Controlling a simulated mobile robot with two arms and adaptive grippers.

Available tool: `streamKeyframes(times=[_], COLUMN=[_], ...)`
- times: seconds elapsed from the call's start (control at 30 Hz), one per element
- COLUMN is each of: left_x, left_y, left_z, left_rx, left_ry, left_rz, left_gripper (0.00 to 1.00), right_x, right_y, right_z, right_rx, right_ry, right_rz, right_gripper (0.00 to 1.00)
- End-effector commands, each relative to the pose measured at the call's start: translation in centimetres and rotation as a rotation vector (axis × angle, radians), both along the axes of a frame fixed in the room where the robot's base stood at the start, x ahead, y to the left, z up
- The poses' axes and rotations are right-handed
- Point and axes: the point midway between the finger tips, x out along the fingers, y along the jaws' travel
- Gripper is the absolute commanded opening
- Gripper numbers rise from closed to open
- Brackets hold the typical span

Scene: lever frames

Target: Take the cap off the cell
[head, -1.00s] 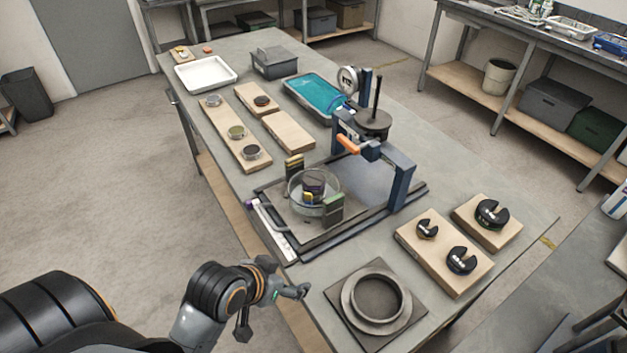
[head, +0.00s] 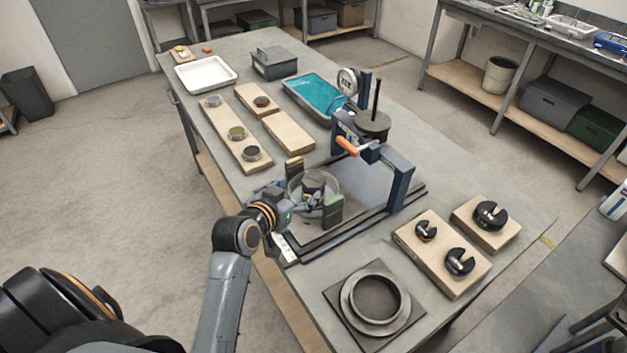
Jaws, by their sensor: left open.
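The cell stands as a clear round dish (head: 330,178) on the dark base of the lever frame. A small dark cylindrical piece (head: 314,183), which looks like the cap, sits in its middle; my fingers partly hide it. My left gripper (head: 300,198) is open at the near left side of the dish, its fingers pointing toward the dark piece. I cannot tell whether they touch it. My right gripper is not in view.
The blue lever frame (head: 401,187) with an orange handle (head: 346,145) stands just behind the cell. A grey ring (head: 346,301) on a plate lies nearer. Slotted weights (head: 460,262) lie on boards at right.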

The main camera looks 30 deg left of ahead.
Motion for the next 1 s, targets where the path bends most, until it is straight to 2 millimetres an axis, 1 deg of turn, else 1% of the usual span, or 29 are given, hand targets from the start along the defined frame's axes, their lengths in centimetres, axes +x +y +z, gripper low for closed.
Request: streamKeyframes(times=[0.07,0.23,0.33,0.47,0.67,0.77,0.8,0.87,0.9,0.97,1.0], left_x=[0.7,3.2,4.3,5.0,5.0,5.0,5.0,5.0,5.0,5.0,5.0], left_y=[-0.2,-0.9,-0.8,-0.8,-0.8,-0.8,-0.8,-0.8,-0.8,-0.8,-0.8], left_z=[0.1,-0.3,-1.0,-1.4,-1.5,-1.5,-1.5,-1.5,-1.5,-1.5,-1.5], left_rx=[-0.002,-0.004,-0.001,0.000,0.000,0.000,0.000,0.000,0.000,0.000,0.000], left_ry=[-0.001,-0.001,0.001,-0.001,0.000,0.000,0.000,0.000,0.000,0.000,0.001], left_rz=[0.000,0.000,-0.001,0.000,0.000,0.000,0.000,0.000,0.000,0.000,0.000], left_gripper=[0.77,0.77,0.77,0.77,0.77,0.59,0.51,0.39,0.30,0.18,0.10], right_x=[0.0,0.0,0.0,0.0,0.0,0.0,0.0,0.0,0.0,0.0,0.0], right_y=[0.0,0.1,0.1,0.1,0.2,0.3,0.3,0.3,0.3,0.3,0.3], right_z=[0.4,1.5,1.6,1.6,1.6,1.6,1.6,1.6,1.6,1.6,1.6], right_rx=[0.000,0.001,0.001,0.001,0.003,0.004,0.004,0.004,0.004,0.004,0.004], right_ry=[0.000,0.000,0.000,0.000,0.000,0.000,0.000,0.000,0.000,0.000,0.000], right_rz=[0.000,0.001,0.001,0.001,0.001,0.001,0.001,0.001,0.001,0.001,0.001], right_gripper=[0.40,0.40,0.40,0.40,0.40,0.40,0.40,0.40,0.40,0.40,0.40])
